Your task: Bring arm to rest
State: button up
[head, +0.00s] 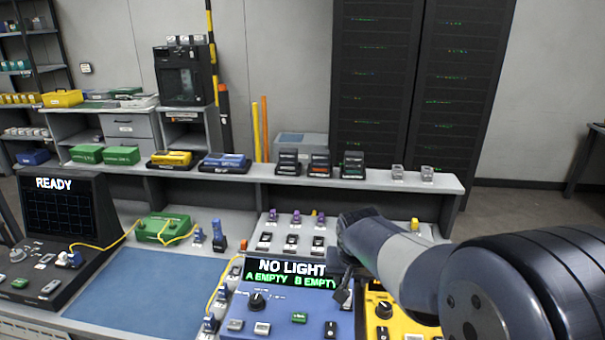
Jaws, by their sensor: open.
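My arm reaches in from the right edge of the head view, its large dark joint close to the camera and its grey link running left. My gripper (343,285) hangs at the end of it, pointing down, just right of the "NO LIGHT" display. It is small and partly hidden by my own arm; its jaws are open and I see nothing between them. Below it stands the blue device (278,315), whose display (290,272) reads "NO LIGHT, A EMPTY B EMPTY". A yellow device (385,318) stands to its right, partly covered by my arm.
A black device (62,235) reading "READY" stands left, joined by a yellow cable to a green box (163,228). A bare blue mat (150,288) lies between. Small connectors sit in a rack (290,240) behind the display. A raised shelf (255,178) with several boxes crosses behind.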

jog(key=x, duration=1)
jog(key=shift+f, duration=0.3)
jog(key=shift+r+p, duration=0.3)
jog(key=shift+p, duration=0.05)
jog(key=shift+r, duration=0.1)
